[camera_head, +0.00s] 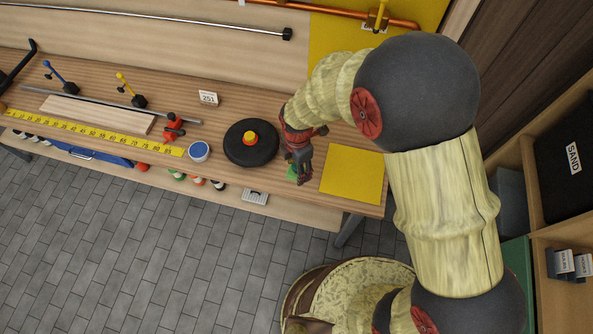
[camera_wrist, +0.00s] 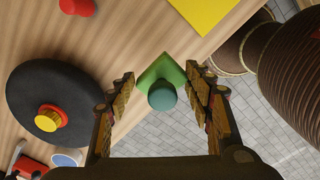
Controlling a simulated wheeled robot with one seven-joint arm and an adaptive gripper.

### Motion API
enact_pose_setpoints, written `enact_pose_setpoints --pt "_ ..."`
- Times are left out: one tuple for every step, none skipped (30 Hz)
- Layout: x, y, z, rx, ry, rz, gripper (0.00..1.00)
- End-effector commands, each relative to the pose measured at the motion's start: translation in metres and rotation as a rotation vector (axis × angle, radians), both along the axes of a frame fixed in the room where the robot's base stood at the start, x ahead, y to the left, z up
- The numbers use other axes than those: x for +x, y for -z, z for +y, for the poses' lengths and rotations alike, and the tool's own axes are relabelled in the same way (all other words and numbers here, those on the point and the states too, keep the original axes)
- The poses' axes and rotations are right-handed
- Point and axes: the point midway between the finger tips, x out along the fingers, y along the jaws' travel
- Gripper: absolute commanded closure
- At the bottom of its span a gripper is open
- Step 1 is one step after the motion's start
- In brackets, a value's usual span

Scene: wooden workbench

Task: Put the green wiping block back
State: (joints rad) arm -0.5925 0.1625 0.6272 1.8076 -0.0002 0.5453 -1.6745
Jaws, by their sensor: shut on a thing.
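The green wiping block (camera_wrist: 158,72) is a flat green square with a round, darker blue-green knob (camera_wrist: 162,96) on top. In the wrist view it lies between my fingers, at the front edge of the bench. My gripper (camera_wrist: 161,84) points down, shut on the block by its knob. In the head view, my gripper (camera_head: 299,172) hides most of the block, and only a bit of green (camera_head: 292,171) shows at its left. I cannot tell whether the block touches the bench top. A flat yellow square (camera_head: 352,175) lies on the bench just right of my gripper.
A black disc with a red and yellow knob (camera_head: 238,153) stands just left of my gripper. Further left are a blue-topped round tin (camera_head: 199,152), a red clamp (camera_head: 172,127), a yellow ruler (camera_head: 90,128) and a pale board (camera_head: 98,113). A "251" card (camera_head: 208,98) stands behind.

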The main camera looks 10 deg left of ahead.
Motion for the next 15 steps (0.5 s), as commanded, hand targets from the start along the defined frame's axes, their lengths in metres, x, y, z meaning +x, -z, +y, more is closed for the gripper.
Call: enact_pose_setpoints --pt "0.005 0.007 0.001 -0.001 0.001 0.001 0.72" --pt "0.007 0.009 0.002 0.000 0.001 0.000 0.72" --pt "0.009 0.012 0.003 -0.001 0.001 0.001 0.72" --pt "0.010 0.013 0.003 0.000 0.001 0.000 0.72" --pt "0.011 0.014 0.003 0.000 0.001 0.000 0.72" --pt "0.012 0.015 0.004 0.001 0.001 -0.001 0.72" --pt "0.013 0.016 0.004 0.001 0.001 -0.001 0.72" --pt "0.015 0.018 0.005 0.001 0.001 -0.001 0.72" --pt "0.016 0.021 0.005 0.001 0.001 -0.001 0.72" --pt "0.018 0.024 0.006 0.000 0.001 0.000 0.72" --pt "0.017 0.028 0.005 -0.001 0.001 0.001 0.72" --pt "0.017 0.034 0.005 -0.001 0.001 0.001 0.72" --pt "0.017 0.039 0.005 -0.001 0.001 0.002 0.72" --pt "0.016 0.044 0.005 -0.001 0.001 0.002 0.72" --pt "0.017 0.048 0.005 -0.001 0.001 0.001 0.72"
